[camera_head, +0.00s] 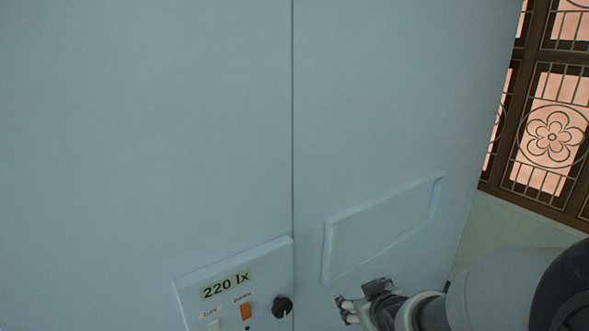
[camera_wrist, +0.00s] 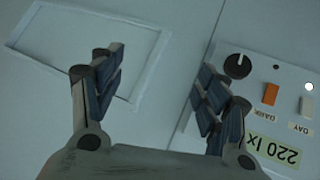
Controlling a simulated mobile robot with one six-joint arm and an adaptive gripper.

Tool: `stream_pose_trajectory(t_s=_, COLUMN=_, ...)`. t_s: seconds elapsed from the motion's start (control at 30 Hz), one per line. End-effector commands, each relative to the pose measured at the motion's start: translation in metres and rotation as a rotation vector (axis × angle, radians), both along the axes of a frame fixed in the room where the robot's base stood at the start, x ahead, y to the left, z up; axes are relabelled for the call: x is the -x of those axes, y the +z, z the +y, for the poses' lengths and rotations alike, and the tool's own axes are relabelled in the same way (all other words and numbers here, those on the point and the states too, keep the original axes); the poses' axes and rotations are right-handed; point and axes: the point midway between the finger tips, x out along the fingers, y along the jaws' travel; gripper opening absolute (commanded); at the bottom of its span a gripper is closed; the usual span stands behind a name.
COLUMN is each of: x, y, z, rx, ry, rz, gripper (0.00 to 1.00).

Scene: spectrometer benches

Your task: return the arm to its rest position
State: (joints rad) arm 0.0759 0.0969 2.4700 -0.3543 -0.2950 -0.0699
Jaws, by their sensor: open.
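My gripper (camera_wrist: 155,88) is open and empty in the wrist view, its two dark-padded fingers spread apart in front of a pale blue-grey cabinet face. In the head view my gripper (camera_head: 345,308) shows at the bottom, right of the control panel and just below the recessed frame. My arm reaches in from the lower right corner. The control panel (camera_head: 205,290) carries a "220 lx" label, a black knob (camera_head: 282,306), an orange switch (camera_head: 245,311) and a pale switch. The panel (camera_wrist: 290,85) appears upside down at the right of the wrist view, beside the right finger.
The cabinet (camera_head: 150,120) fills most of the head view, with a vertical seam. A rectangular recessed frame (camera_head: 328,250) sits right of the seam. A window with dark wooden frame and grille (camera_head: 550,130) stands at the far right, above a pale wall (camera_head: 510,228).

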Motion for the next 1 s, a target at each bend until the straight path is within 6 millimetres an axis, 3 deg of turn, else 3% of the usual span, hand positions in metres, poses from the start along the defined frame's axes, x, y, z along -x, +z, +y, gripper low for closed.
stream_pose_trajectory(t_s=0.03, x=0.014, y=0.019, z=-0.006, rx=0.005, ry=-0.041, rz=0.019, gripper=0.69)
stream_pose_trajectory(t_s=0.2, x=0.082, y=0.056, z=-0.017, rx=-0.019, ry=-0.180, rz=0.147, gripper=0.69)
stream_pose_trajectory(t_s=0.4, x=0.176, y=0.081, z=-0.009, rx=-0.102, ry=-0.287, rz=0.306, gripper=0.69)
stream_pose_trajectory(t_s=0.53, x=0.223, y=0.086, z=0.002, rx=-0.149, ry=-0.312, rz=0.386, gripper=0.69)
stream_pose_trajectory(t_s=0.7, x=0.253, y=0.087, z=0.009, rx=-0.177, ry=-0.320, rz=0.443, gripper=0.69)
stream_pose_trajectory(t_s=1.0, x=0.256, y=0.087, z=0.010, rx=-0.179, ry=-0.322, rz=0.451, gripper=0.69)
